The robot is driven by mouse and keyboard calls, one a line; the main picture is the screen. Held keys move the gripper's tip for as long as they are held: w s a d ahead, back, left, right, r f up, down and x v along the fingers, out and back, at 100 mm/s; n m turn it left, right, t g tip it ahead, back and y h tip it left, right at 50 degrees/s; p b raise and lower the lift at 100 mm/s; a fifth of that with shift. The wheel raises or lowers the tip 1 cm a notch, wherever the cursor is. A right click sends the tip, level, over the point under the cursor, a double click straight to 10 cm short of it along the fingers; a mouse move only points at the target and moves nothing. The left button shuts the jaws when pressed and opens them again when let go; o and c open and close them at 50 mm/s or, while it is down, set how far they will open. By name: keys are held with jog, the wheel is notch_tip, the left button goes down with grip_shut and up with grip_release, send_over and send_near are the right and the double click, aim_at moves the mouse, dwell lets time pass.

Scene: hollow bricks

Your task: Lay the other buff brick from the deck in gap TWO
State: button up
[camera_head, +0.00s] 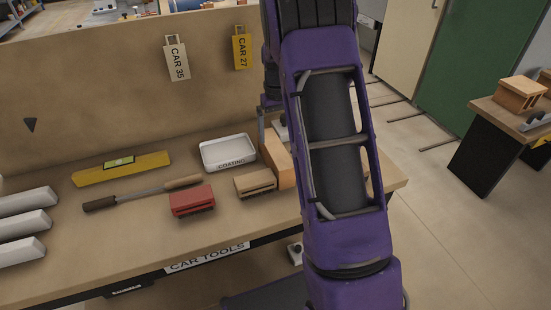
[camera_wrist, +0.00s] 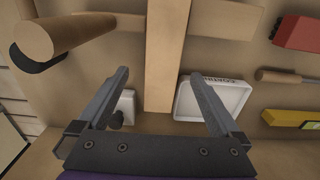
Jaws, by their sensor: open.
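A buff brick (camera_head: 255,182) with dark slots in its side lies on the bench, right of a red brick (camera_head: 192,200). In the wrist view a buff piece (camera_wrist: 237,14) at the top edge looks like the same brick, and the red brick (camera_wrist: 300,33) is at the right. My gripper (camera_wrist: 159,75) is open and empty above the bench, its fingers on either side of a long tan block (camera_wrist: 166,55) below. I cannot tell whether they touch it. My arm covers most of the gripper in the head view. No gap marked TWO is readable.
A white COATING tray (camera_head: 229,152), a yellow level (camera_head: 122,168) and a wooden-handled tool (camera_head: 145,193) lie on the bench. Several pale bars (camera_head: 22,222) are at its left. Tan pieces (camera_head: 519,93) stand on another table.

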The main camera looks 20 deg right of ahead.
aim_at(275, 147)
jog(key=f, duration=0.6)
jog(key=shift+w+a+f, duration=0.1)
jog(key=shift+a+f, duration=0.1)
jog(key=shift+f, duration=0.1)
grip_shut()
jog(key=shift+r, duration=0.1)
